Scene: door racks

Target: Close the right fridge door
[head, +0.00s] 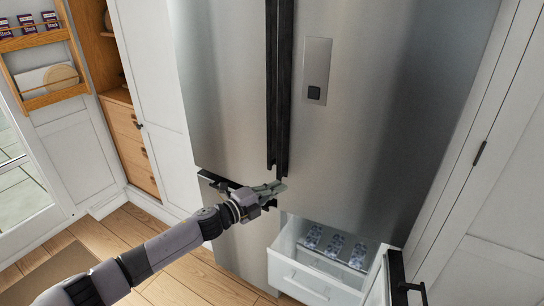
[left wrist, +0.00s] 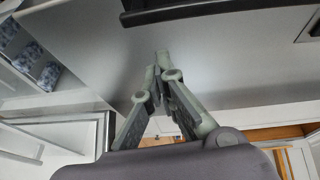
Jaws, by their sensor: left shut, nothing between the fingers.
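The right fridge door (head: 390,110) is the tall brushed-steel upper panel with a small dispenser. Its dark vertical handle (head: 285,85) runs beside the left door's handle (head: 271,85). Whether it sits fully flush is unclear. Below it, a lower right door (head: 375,283) stands swung open, with a black handle (head: 404,284). My left gripper (head: 280,188) is shut and empty, near the lower ends of the upper handles. In the left wrist view its fingertips (left wrist: 160,62) meet in front of the steel surface (left wrist: 220,60); contact cannot be told. My right gripper is out of view.
An open lower compartment shows a white drawer (head: 315,282) holding several blue-patterned packs (head: 335,246). The left fridge door (head: 225,80) is upright at left. White cabinet panels (head: 490,190) flank the right.

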